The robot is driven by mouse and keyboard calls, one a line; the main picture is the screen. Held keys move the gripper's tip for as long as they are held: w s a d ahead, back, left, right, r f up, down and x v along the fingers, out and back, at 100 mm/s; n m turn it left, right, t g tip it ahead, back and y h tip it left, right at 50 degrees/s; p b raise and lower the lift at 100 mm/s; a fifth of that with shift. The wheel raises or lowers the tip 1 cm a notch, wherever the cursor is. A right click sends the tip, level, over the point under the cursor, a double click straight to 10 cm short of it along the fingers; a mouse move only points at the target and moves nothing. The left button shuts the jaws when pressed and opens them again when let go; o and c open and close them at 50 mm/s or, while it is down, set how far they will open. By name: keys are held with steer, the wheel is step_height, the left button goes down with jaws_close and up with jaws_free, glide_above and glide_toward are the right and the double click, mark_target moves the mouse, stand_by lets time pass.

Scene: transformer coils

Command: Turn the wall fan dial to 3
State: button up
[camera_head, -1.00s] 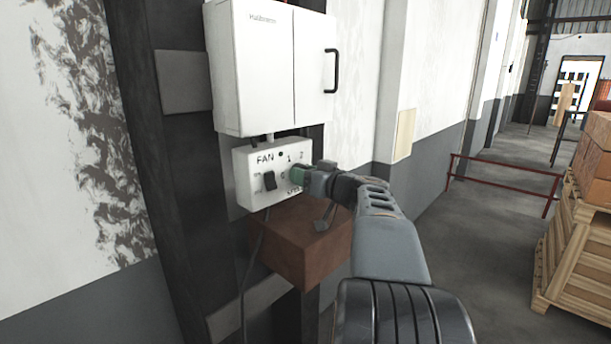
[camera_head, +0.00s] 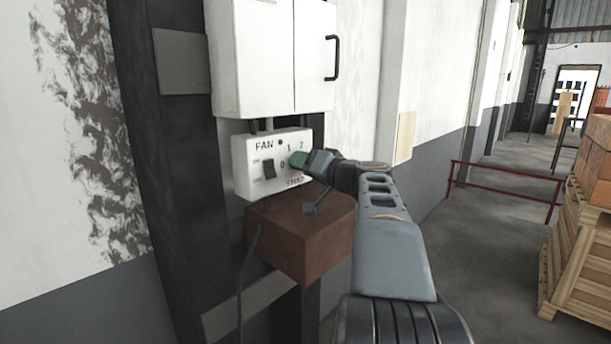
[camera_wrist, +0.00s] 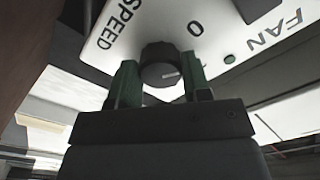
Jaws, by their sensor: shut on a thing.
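The white fan control box (camera_head: 243,185) is on the wall column, marked FAN with a black rocker switch (camera_head: 269,169) on its left part. The black round dial (camera_wrist: 160,62) sits between the two green fingertips of my gripper (camera_wrist: 157,85) in the wrist view. In the head view my gripper (camera_head: 299,159) is at the box's right part and hides the dial. My gripper is shut on the dial.
A white cabinet (camera_head: 265,60) with a black handle hangs just above the box. A brown block (camera_head: 300,240) sits just below, with a small dark item on it. A red railing (camera_head: 505,178) and pallets with crates stand at the right.

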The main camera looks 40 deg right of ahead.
steer(key=shift+r+m+p, duration=0.15)
steer(key=shift+m+p, duration=4.2)
steer(key=shift+m, duration=10.75)
steer(key=o, duration=0.9)
steer(key=shift+o, duration=0.2)
